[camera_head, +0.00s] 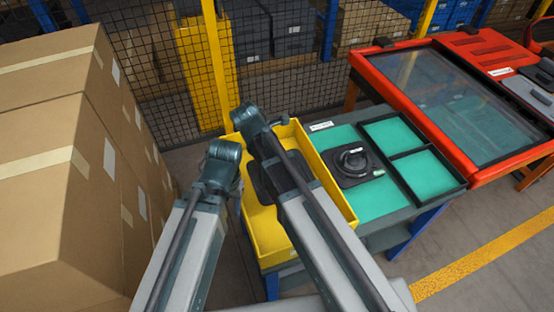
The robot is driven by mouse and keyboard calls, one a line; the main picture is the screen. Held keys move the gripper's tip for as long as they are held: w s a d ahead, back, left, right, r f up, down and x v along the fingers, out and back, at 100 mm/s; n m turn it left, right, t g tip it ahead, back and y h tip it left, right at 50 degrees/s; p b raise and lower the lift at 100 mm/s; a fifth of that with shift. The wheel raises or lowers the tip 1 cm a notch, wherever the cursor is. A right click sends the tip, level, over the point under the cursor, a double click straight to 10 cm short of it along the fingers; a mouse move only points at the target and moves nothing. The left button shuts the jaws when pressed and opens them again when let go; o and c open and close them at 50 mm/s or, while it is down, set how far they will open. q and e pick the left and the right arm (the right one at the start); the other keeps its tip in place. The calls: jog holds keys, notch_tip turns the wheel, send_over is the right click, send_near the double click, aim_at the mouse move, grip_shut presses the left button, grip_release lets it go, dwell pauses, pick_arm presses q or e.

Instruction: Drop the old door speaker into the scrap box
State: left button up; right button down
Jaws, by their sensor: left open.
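A yellow open box (345,205) stands at the left end of the workbench. A dark flat part (262,182) lies inside it, mostly hidden behind my arm; I cannot tell whether it is the old speaker. A black speaker-like part with a round ring (352,163) lies on the green mat, right of the box. My left gripper (238,187) is over the left side of the box, largely hidden by my arm links. It is open, and I see nothing held in it. My right gripper is not visible.
Stacked cardboard boxes (60,190) stand close on the left. A black tray with green compartments (423,174) is on the bench's right part. A red-framed door panel (450,95) lies beyond it. A mesh fence (160,75) stands behind. The right floor is clear.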

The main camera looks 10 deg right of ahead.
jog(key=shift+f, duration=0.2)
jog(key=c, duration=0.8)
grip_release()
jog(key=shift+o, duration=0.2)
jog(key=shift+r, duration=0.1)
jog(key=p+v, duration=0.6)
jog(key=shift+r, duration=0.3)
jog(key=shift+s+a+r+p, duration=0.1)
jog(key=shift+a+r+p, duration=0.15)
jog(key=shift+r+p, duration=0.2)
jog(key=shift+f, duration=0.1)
